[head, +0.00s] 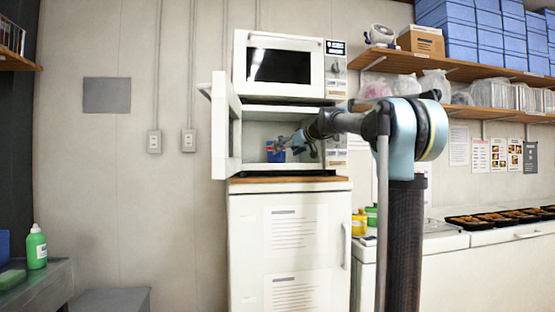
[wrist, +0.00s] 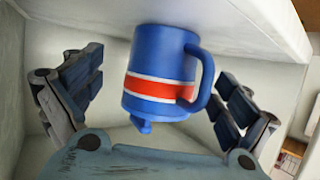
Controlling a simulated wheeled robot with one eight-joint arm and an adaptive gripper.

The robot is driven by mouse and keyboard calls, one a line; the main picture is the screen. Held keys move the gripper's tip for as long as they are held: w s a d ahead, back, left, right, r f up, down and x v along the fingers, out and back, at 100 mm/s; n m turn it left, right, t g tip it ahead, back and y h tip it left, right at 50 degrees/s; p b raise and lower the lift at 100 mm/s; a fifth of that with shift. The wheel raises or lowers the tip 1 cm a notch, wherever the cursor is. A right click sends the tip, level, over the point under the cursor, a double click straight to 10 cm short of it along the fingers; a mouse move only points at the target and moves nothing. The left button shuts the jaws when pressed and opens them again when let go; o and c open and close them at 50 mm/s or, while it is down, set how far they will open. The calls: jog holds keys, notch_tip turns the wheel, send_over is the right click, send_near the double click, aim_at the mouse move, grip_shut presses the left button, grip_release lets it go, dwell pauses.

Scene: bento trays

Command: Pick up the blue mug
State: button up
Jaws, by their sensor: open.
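The blue mug (wrist: 158,62), with a red band edged in white, shows in the wrist view between the two open fingers of my gripper (wrist: 155,85). Its handle is on the right side, close to the right finger. Gaps show between the mug and both fingers. In the head view the mug (head: 275,152) is small, inside the lower open microwave, with my gripper (head: 283,146) reaching in at it. My gripper and arm partly hide the mug there.
The lower microwave (head: 228,170) has its door swung open to the left. A closed microwave (head: 240,62) sits on top. Both stand on a white cabinet with a wooden top (head: 250,180). Bento trays (head: 470,224) lie on the right counter. A green bottle (head: 37,250) stands far left.

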jog(key=x, duration=0.5)
jog(key=shift+s+a, duration=0.15)
jog(key=c, duration=1.6)
